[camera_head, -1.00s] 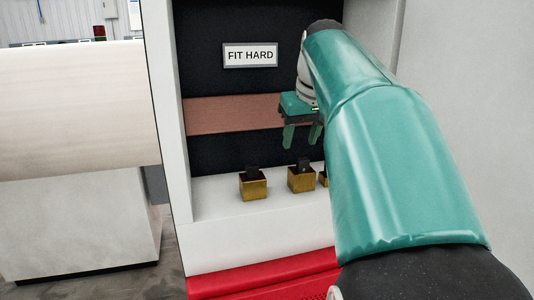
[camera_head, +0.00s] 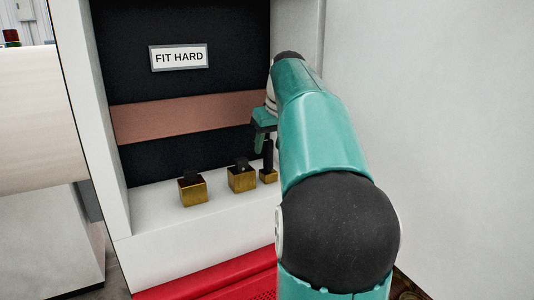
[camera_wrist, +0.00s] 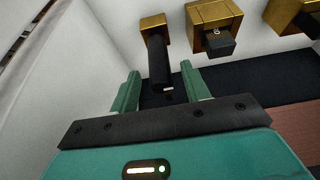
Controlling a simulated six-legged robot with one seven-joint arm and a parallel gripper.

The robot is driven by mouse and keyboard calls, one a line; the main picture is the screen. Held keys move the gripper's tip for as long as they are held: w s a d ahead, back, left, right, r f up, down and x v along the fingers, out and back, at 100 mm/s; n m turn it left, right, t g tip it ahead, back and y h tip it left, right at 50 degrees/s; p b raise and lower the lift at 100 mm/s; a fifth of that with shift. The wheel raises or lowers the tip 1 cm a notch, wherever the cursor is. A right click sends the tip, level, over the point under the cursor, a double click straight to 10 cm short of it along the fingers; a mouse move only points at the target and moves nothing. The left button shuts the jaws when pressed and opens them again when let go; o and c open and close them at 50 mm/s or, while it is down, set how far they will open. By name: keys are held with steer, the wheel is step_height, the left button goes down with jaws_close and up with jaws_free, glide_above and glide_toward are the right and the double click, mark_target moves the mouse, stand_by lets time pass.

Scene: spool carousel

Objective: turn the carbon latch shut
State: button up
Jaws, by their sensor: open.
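Three brass blocks with black tops stand in a row on a white ledge. The right block (camera_head: 268,176) carries a long black handle (camera_head: 268,155), which stands upright. The middle block (camera_head: 242,180) and the left block (camera_head: 193,190) carry short black stubs. No readable mark shows which is the carbon latch. My gripper (camera_head: 264,146) is at the long handle, partly hidden by my arm. In the wrist view, my gripper's (camera_wrist: 160,73) green fingers are open, one on each side of the handle (camera_wrist: 158,62), with gaps visible between.
A "FIT HARD" sign (camera_head: 179,57) hangs on the dark back panel above a copper-brown band (camera_head: 170,118). A white side wall (camera_head: 80,110) bounds the recess at left, and a large white panel (camera_head: 440,120) stands at right. A red base (camera_head: 205,278) lies below the ledge.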

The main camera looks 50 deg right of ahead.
steer(key=shift+x, duration=2)
jaws_close()
